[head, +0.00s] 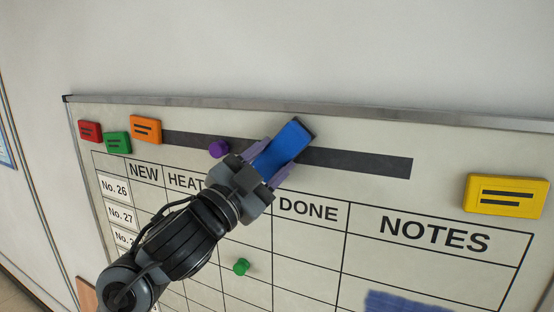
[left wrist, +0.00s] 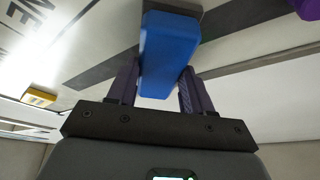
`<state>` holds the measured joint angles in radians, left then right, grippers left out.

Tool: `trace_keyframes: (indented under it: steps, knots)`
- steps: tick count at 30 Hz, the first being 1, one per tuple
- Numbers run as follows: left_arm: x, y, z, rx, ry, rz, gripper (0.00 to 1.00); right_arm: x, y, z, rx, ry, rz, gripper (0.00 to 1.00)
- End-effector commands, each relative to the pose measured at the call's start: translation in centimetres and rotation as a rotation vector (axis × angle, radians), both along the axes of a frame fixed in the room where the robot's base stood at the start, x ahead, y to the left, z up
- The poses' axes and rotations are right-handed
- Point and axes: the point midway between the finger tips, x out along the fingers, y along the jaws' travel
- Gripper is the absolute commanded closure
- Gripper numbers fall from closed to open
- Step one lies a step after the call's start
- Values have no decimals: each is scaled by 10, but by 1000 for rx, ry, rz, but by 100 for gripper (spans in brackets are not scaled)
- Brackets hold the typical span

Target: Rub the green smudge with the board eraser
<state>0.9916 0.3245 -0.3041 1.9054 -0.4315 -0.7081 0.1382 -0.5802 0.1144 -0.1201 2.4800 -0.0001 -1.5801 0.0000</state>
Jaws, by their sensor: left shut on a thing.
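My left gripper (head: 275,157) is shut on the blue board eraser (head: 284,145), with one purple finger on each side of it. The eraser is tilted, its dark edge at the upper right, in front of the black strip (head: 355,161) near the board's top. I cannot tell whether it touches the board. In the left wrist view the eraser (left wrist: 168,50) sits between the fingers (left wrist: 160,88). I see no clear green smudge on the whiteboard (head: 400,275); a blue-violet patch (head: 400,303) shows at the lower edge under NOTES. My right gripper is not in view.
Red (head: 90,131), green (head: 117,142) and orange (head: 146,129) block magnets sit at the upper left, a yellow one (head: 505,196) at the right. A purple round magnet (head: 219,148) is left of the gripper; a green one (head: 241,266) is below. The NOTES column is clear of magnets.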

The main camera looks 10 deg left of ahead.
Motion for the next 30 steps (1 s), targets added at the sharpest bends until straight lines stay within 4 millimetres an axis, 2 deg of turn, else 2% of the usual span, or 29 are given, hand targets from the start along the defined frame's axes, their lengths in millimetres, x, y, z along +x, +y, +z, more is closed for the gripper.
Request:
trace_keyframes:
  steps: [9,19,30]
  knots:
    - [6,26,0,0,4,5,74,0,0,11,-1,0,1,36]
    - [8,38,0,0,3,5,74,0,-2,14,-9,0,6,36]
    - [14,66,0,-1,3,4,74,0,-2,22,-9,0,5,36]
